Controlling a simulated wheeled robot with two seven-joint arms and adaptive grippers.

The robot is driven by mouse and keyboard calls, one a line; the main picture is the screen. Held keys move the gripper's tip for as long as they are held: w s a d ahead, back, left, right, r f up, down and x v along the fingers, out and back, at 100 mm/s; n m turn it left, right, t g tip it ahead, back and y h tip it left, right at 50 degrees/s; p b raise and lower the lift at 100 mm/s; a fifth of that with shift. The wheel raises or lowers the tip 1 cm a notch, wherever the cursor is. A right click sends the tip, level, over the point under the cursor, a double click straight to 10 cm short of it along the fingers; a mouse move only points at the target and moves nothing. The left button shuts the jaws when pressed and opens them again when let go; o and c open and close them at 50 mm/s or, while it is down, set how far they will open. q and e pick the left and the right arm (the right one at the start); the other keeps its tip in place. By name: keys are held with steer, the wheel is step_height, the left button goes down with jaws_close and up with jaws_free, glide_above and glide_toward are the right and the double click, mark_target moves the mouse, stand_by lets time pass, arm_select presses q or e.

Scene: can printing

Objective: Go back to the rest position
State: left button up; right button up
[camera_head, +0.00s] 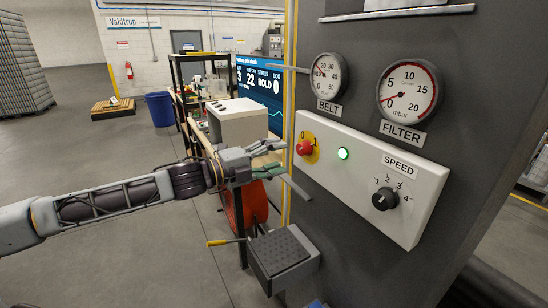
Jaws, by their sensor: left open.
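My left gripper (276,158) is in the middle of the head camera view, its arm coming in from the left. It is open and empty, its fingers pointing right towards the red switch (304,148) on the white control panel (352,188), and a gap seems to lie between them. The panel also carries a lit green lamp (343,154) and a black speed knob (385,199). My right gripper does not show.
The dark machine column (480,140) with the belt gauge (328,78) and filter gauge (409,90) fills the right side. A dark box with a yellow-handled lever (280,250) stands below. A shelf rack (195,90) and blue bin (160,109) stand behind. The floor at left is open.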

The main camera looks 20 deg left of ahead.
arm_select(q)
steer(key=shift+n, duration=0.5)
stand_by(0.3)
